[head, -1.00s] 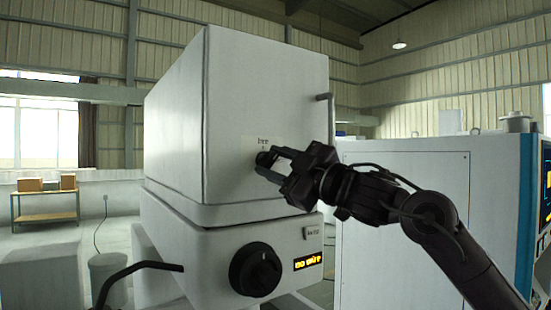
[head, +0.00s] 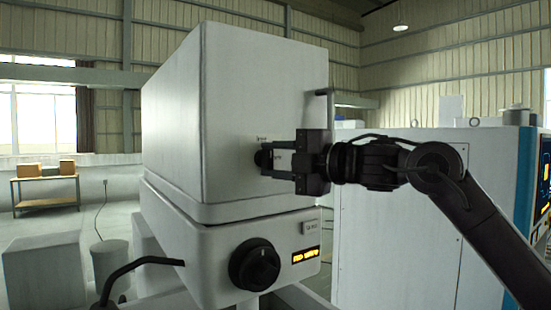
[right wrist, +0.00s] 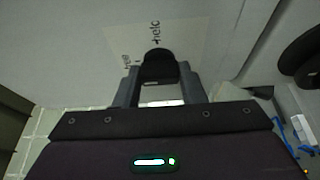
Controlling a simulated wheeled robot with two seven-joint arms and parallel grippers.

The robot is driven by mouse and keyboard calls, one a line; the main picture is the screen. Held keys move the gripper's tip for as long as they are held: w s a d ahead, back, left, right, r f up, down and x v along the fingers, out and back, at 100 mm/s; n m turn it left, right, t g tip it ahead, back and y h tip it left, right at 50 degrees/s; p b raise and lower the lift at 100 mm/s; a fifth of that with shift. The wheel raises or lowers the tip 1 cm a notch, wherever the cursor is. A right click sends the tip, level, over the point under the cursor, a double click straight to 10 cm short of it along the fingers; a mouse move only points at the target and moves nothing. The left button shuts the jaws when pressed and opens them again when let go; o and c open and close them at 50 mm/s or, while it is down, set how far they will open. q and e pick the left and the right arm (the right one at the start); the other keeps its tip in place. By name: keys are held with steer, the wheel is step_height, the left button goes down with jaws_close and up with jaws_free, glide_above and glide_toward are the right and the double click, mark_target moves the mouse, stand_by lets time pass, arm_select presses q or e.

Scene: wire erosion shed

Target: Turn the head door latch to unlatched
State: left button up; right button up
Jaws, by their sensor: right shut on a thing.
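The head door latch is a small dark knob (head: 261,158) on the front of the big pale machine head (head: 264,100). My right gripper (head: 268,159) reaches it from the right, with its fingers roughly level in the head view. In the right wrist view the black latch (right wrist: 159,65) sits between the two fingers of my right gripper (right wrist: 160,82), which are shut on it. A pale label with dark writing (right wrist: 155,38) lies around the latch, and its words are partly hidden. My left gripper is not in view.
Below the head is a black rotary knob (head: 254,265) beside a lit amber display (head: 305,255). A bent dark bar (head: 140,265) sticks out at lower left. A dark handle (head: 330,115) stands at the head's right edge. A white cabinet (head: 400,215) stands behind my right arm.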

stand_by(0.3)
steer(key=o, duration=1)
steer(key=shift+w, duration=0.1)
steer(key=shift+s+d+f+b, duration=0.1)
steer(key=shift+s+d+b, duration=0.1)
steer(key=shift+d+b, duration=0.1)
steer(key=b+v, duration=0.4)
steer(key=v, duration=0.3)
